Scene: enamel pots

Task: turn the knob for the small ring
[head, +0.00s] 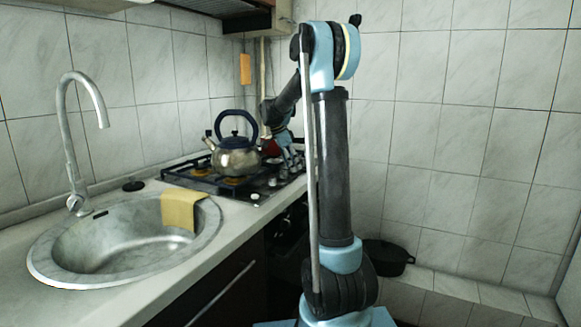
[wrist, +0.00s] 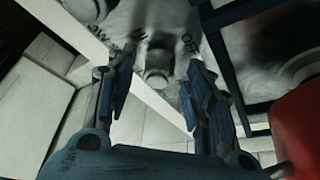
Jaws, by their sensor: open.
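The small ring cannot be made out.
A steel kettle (head: 236,160) stands on the stove, close left of my gripper. A red pot (wrist: 300,125) is close on the right in the wrist view. A sink (head: 70,240) with a yellow cloth (head: 183,208) is at left. A black pan (head: 388,256) sits low at right.

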